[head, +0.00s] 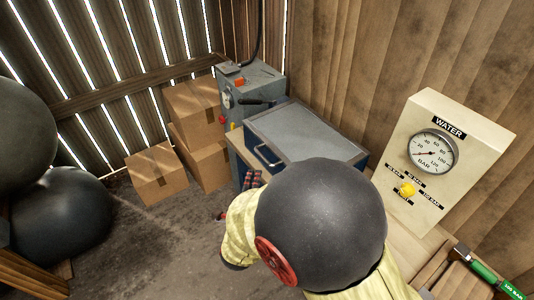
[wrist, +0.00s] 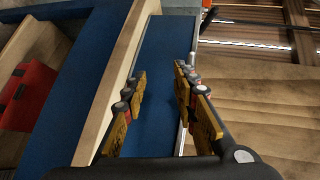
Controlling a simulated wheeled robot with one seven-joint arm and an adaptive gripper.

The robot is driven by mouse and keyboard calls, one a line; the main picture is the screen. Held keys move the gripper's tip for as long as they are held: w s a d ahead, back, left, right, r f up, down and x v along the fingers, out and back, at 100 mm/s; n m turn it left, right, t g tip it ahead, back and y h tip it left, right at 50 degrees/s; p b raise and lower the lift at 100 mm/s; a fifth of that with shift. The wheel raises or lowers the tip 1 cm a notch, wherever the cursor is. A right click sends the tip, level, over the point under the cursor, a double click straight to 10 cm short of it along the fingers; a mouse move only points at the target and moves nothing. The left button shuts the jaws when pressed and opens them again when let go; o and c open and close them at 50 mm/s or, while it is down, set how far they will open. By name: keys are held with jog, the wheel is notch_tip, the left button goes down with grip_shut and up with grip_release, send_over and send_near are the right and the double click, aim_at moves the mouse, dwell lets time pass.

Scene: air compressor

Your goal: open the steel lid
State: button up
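The steel lid (head: 306,132) is a flat grey panel on top of a blue box (head: 265,160) on the bench, and it looks shut in the head view. A dark handle (head: 268,157) is on the box's front. My gripper (head: 264,180) is low in front of the box, mostly hidden by my arm's big dark joint. In the wrist view my gripper (wrist: 163,88) is open and empty, its yellow-padded fingers either side of the blue front (wrist: 160,60). A thin metal edge (wrist: 191,70), perhaps the lid's rim, runs by the right finger. I cannot tell contact.
A grey machine (head: 252,88) stands behind the box, with cardboard boxes (head: 195,108) to its left. A water gauge panel (head: 450,150) and a green-handled tool (head: 485,272) are at right. Dark round tanks (head: 60,215) are at left. Floor between is clear.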

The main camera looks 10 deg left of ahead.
aim_at(263, 157)
jog(key=w+r+m, duration=0.1)
jog(key=w, duration=0.2)
jog(key=w+m+t+b, duration=0.1)
jog(key=w, duration=0.1)
jog(key=w+r, duration=0.1)
jog(key=w, duration=0.2)
jog(key=shift+w+d+r+m+t+h, duration=0.3)
jog(key=shift+d+m+t, duration=0.1)
jog(key=c, duration=0.3)
jog(key=c, duration=0.4)
grip_shut()
